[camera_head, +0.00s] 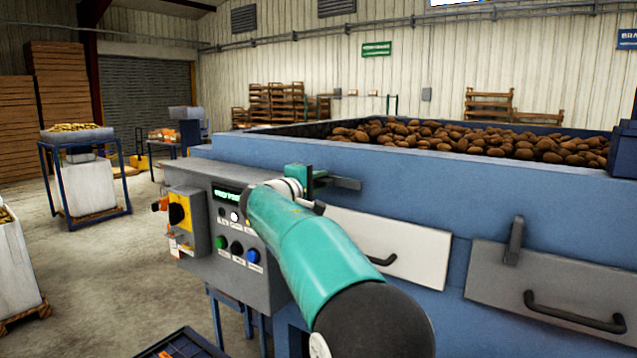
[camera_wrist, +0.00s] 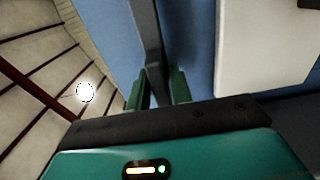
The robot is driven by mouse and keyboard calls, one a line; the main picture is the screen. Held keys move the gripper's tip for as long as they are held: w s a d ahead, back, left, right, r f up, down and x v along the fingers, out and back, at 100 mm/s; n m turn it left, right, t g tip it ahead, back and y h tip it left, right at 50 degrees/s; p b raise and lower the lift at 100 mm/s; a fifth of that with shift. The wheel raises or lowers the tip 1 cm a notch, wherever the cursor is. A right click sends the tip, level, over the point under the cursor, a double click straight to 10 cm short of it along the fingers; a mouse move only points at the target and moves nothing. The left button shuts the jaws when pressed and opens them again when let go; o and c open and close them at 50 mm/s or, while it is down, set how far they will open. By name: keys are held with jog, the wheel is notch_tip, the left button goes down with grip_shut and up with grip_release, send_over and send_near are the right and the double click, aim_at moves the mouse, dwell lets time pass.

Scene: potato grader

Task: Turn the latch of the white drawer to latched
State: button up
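The white drawer (camera_head: 405,248) is in the blue grader's side, with a dark handle (camera_head: 383,260). Its latch (camera_head: 345,183) is a grey bar lying about level above the drawer's upper left part. My gripper (camera_head: 308,176) is at the latch's left end, partly hidden by my arm. In the wrist view the latch (camera_wrist: 145,25) runs between my gripper's two green fingers (camera_wrist: 160,88). The fingers lie close on both sides of the bar; I cannot tell whether they press on it. The white drawer (camera_wrist: 262,45) also shows at upper right there.
A grey drawer (camera_head: 560,290) with its own upright latch (camera_head: 514,242) is to the right. A control panel (camera_head: 228,235) with buttons and a yellow switch box stands left of the white drawer. Potatoes (camera_head: 450,137) fill the hopper above. A dark crate (camera_head: 185,345) is low in front.

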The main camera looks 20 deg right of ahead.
grip_shut()
jog(key=shift+m, duration=0.3)
jog(key=shift+a+m, duration=0.1)
jog(key=shift+m, duration=1.1)
jog(key=m, duration=1)
jog(key=shift+r+m, duration=0.1)
jog(key=shift+m, duration=2.3)
jog(key=o, duration=0.6)
grip_release()
